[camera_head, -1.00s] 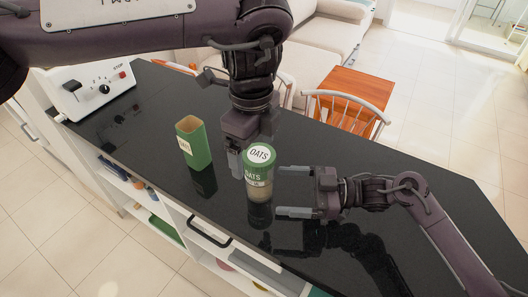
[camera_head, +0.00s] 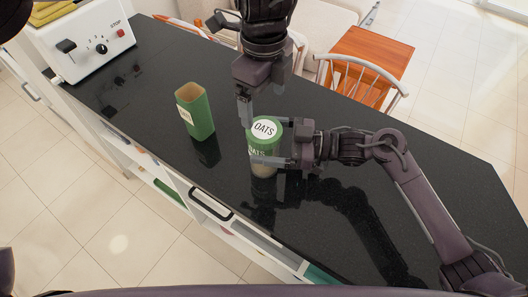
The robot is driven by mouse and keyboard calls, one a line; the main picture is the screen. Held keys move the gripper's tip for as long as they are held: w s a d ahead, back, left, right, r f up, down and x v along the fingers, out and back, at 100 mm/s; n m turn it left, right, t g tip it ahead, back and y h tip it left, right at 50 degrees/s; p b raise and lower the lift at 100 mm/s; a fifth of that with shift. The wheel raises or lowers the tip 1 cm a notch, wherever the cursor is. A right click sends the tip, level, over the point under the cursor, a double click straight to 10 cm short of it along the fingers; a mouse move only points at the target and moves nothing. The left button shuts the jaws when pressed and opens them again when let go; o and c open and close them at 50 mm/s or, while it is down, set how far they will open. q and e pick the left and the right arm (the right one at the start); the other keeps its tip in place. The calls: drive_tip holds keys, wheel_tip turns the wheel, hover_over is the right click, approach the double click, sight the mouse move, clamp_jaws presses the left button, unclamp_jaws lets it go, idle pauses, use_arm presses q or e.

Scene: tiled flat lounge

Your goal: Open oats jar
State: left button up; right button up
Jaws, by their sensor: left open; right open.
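The oats jar (camera_head: 264,140) stands upright on the black counter. My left gripper (camera_head: 262,106) points down from above, open, just behind and above the lid. One left fingertip hangs beside the lid's left edge.
An open-topped green box (camera_head: 195,112) with a label stands on the counter left of the jar. A white toaster-like appliance (camera_head: 84,40) is at the far left. A wooden chair (camera_head: 366,62) stands behind the counter.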

use_arm(q)
drive_tip(key=shift+s, duration=0.1)
use_arm(e)
drive_tip(key=shift+a, duration=0.35)
